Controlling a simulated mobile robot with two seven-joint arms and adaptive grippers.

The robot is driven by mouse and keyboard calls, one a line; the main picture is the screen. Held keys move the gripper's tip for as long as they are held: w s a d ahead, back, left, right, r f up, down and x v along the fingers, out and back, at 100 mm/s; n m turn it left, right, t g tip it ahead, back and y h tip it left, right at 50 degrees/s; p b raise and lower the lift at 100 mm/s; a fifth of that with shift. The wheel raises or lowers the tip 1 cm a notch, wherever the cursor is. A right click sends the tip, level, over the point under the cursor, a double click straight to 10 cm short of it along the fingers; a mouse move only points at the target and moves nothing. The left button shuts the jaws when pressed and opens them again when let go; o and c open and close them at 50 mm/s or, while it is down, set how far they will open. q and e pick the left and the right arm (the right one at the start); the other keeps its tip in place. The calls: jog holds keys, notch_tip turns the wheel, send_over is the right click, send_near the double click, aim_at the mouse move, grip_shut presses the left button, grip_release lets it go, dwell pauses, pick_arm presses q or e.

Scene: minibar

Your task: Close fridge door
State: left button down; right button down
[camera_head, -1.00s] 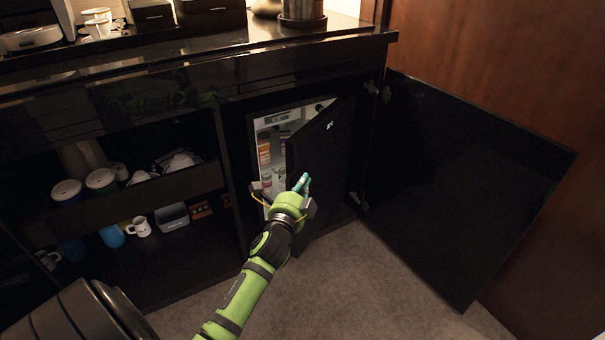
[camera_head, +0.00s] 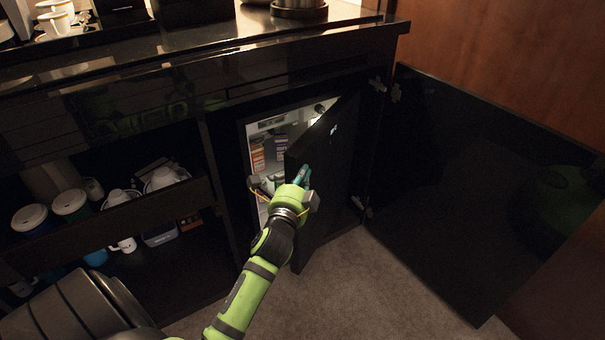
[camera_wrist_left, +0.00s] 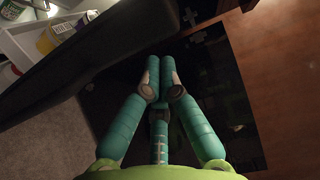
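The black fridge door (camera_head: 332,165) stands partly open, hinged at its right side, in the head view. Bottles and cartons show inside the lit white fridge (camera_head: 268,142). My left gripper (camera_head: 304,174) is at the outer face of the door, near its free edge. In the left wrist view, its teal fingers (camera_wrist_left: 161,62) are together with nothing between them. The door (camera_wrist_left: 85,65) is a dark slab to their left there, with the fridge inside (camera_wrist_left: 42,35) beyond it. I cannot tell whether the fingers touch the door. My right gripper is not in view.
A black cabinet door (camera_head: 470,190) stands wide open to the right. Open shelves with mugs and white-lidded containers (camera_head: 70,204) are at the left. The counter (camera_head: 200,60) runs above. Carpet (camera_head: 350,290) is clear in front of the fridge.

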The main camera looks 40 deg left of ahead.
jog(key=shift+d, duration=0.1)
